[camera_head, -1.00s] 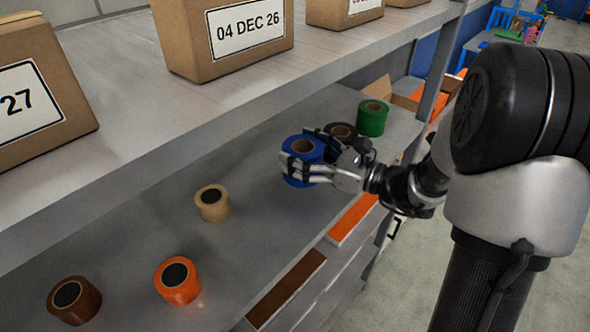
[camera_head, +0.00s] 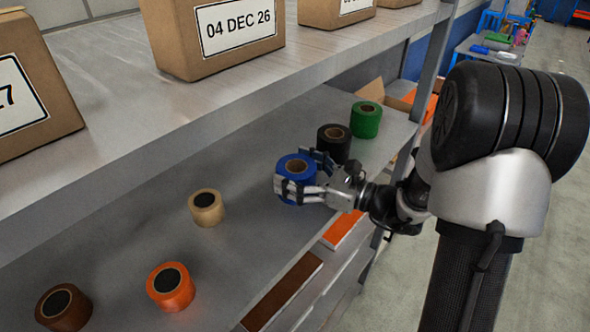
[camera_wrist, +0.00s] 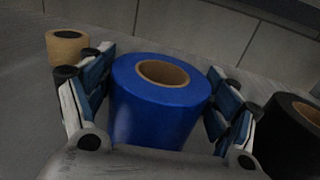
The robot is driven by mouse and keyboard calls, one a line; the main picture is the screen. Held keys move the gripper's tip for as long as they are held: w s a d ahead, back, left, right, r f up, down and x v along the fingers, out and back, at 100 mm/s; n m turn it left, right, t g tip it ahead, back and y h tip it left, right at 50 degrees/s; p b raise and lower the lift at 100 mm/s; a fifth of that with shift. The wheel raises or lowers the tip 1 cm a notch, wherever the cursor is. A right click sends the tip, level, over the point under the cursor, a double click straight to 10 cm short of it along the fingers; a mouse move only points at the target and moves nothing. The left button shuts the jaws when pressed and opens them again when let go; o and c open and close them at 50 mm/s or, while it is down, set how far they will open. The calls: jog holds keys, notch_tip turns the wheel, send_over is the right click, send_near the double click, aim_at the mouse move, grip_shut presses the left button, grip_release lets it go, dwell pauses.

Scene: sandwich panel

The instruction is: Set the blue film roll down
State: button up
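The blue film roll (camera_head: 296,180) is upright between the fingers of my gripper (camera_head: 301,182), over the lower grey shelf (camera_head: 250,240). In the wrist view the blue roll (camera_wrist: 158,105) fills the middle, with its brown core facing up. The finger pads of my gripper (camera_wrist: 158,100) lie close against both its sides, and the gripper looks shut on it. The roll's lower part is hidden by the fingers and palm. I cannot tell whether its base touches the shelf.
A black roll (camera_head: 333,146) stands just behind the blue one, and a green roll (camera_head: 366,122) beyond it. A tan roll (camera_head: 206,209), an orange roll (camera_head: 171,289) and a brown roll (camera_head: 64,309) stand to the left. The upper shelf (camera_head: 200,110) with boxes overhangs behind.

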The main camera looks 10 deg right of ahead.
jog(key=shift+o, duration=0.9)
